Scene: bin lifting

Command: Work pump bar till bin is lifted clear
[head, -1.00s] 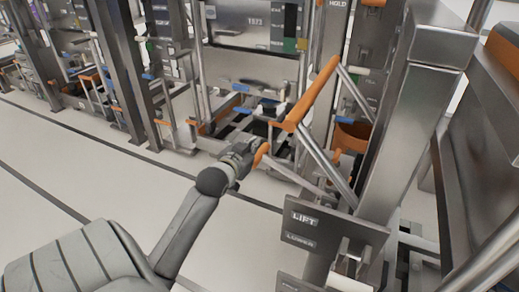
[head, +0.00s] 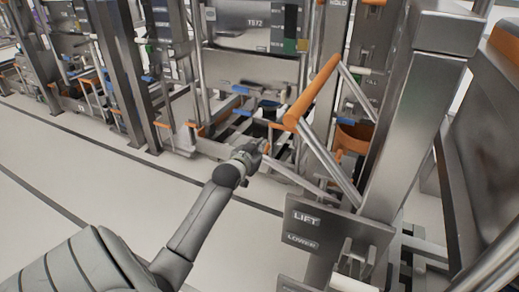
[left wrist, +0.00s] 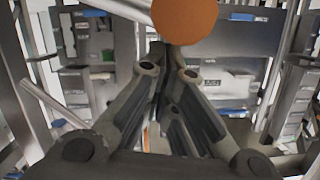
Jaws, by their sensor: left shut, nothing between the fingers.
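The pump bar (head: 312,92) is an orange cylinder on paired metal arms. It slants upward to the right in the middle of the head view. In the left wrist view its round orange end (left wrist: 185,18) shows at the top, just above and past the fingertips. My left gripper (head: 262,147) is left of and below the bar's near end in the head view. Its fingers (left wrist: 168,55) are closed together and hold nothing. I cannot tell whether they touch the bar. My right gripper is not in view. I cannot make out clearly which part is the bin.
A plate marked LIFT and LOWER (head: 328,229) stands in front of a thick steel post (head: 412,120). An orange container (head: 353,137) sits behind the bar's arms. Steel frames and panels fill the back. Pale floor (head: 90,150) lies open at the left.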

